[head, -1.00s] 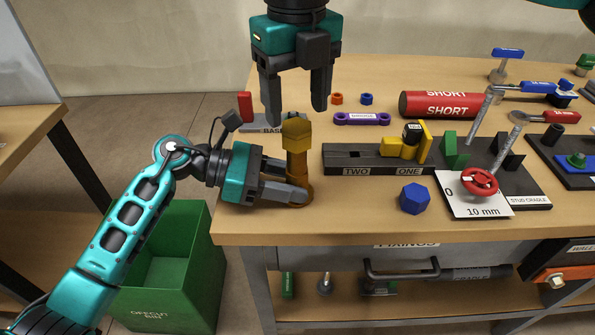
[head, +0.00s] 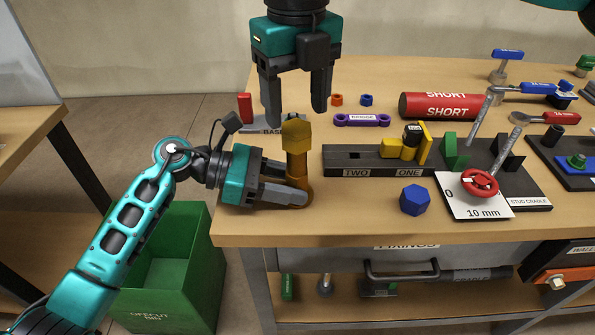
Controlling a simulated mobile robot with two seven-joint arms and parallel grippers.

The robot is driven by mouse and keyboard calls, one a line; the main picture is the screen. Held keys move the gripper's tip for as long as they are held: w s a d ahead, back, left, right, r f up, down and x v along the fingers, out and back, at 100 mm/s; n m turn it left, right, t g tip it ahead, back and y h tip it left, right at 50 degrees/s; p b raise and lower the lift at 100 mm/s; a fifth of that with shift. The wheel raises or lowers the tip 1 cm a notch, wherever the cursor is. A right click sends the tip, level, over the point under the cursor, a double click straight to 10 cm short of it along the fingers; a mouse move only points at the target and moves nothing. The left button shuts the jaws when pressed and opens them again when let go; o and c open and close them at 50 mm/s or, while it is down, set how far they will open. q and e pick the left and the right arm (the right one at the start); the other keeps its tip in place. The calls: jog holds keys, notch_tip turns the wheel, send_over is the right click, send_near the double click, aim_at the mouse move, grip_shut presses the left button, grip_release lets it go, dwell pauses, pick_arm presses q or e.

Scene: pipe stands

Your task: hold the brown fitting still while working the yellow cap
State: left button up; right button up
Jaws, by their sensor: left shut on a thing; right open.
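The brown fitting (head: 298,168) stands upright near the table's left front corner. The yellow cap (head: 296,134) sits on top of it. My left gripper (head: 301,194) comes in from the left and is shut on the lower part of the fitting, its fingers covering part of the base.
A dark block marked TWO and ONE (head: 364,171) lies to the right, with a blue hexagonal piece (head: 415,200) in front. A purple bridge piece (head: 361,120) and red cylinder (head: 452,105) lie behind. A green bin (head: 165,262) stands on the floor left of the table.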

jog(key=shift+o, duration=0.5)
jog(key=shift+f, duration=0.1)
jog(key=shift+f, duration=1.2)
